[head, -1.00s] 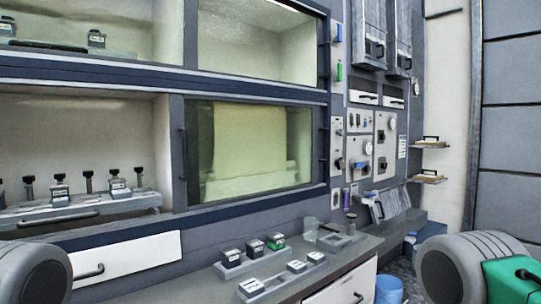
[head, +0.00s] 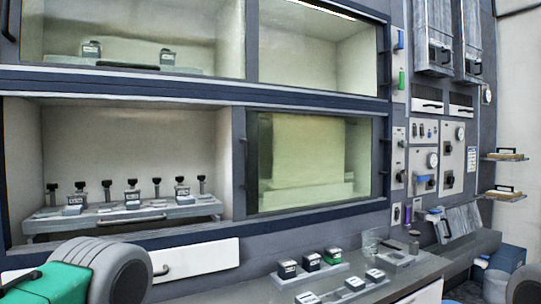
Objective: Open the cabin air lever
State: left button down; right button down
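Several levers or handles show on the grey control wall at right in the head view, and I cannot tell which is the cabin air lever. A blue lever (head: 400,39) stands upright on a narrow white plate beside the upper glass door. A green lever (head: 402,81) is below it. A blue horizontal handle (head: 424,181) sits on a lower white panel under a round gauge. Labels are too small to read. Neither gripper is in view. Grey and green parts of my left arm show at bottom left, and a dark piece at the bottom right edge.
A two-level cabinet with glass doors (head: 310,160) fills the middle. A counter (head: 230,291) below it bears black-topped blocks (head: 287,269) and a clear beaker (head: 372,240). Small wall shelves (head: 505,195) and a blue bin (head: 506,259) are at right.

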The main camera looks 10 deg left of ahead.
aim_at(420, 178)
jog(key=i+l+u, duration=0.1)
jog(key=l+u, duration=0.15)
jog(key=u, duration=0.2)
jog(key=i+l+u, duration=0.1)
jog(key=l+u, duration=0.3)
jog(key=j, duration=0.1)
